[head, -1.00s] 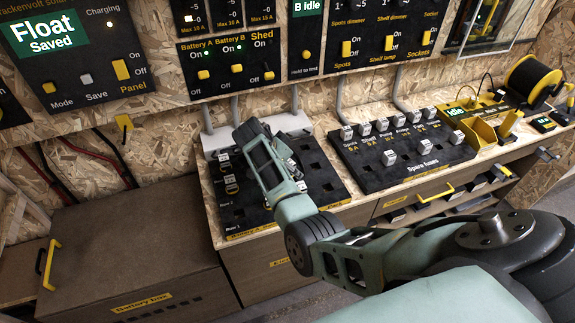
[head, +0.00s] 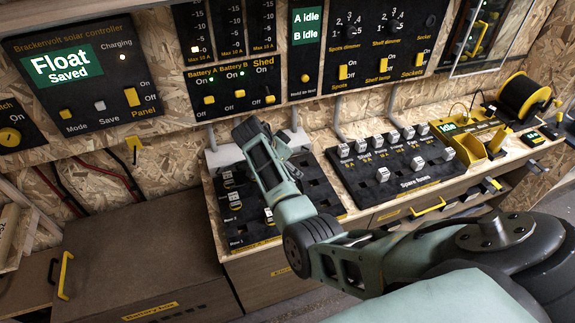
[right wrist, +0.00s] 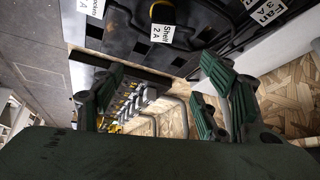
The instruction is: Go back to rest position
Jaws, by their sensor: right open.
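My right arm comes in from the right in the head view. Its gripper (head: 268,148) is over the back left part of the black fuse board (head: 240,232) with labelled rows. In the right wrist view the fingers of the gripper (right wrist: 160,85) stand wide apart with nothing held between them. Fuses with labels, one reading "Shelf 2 A" (right wrist: 162,32), show beyond the fingers. The gripper and forearm hide part of the board. I cannot tell whether the gripper touches the board. My left gripper is in neither view.
A spare fuses board (head: 385,185) with several fuses lies right of the arm. A yellow tester (head: 470,130) and a cable reel (head: 523,97) stand farther right. Switch panels (head: 230,90) hang close behind the gripper. The brown battery box (head: 140,240) at left has a clear top.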

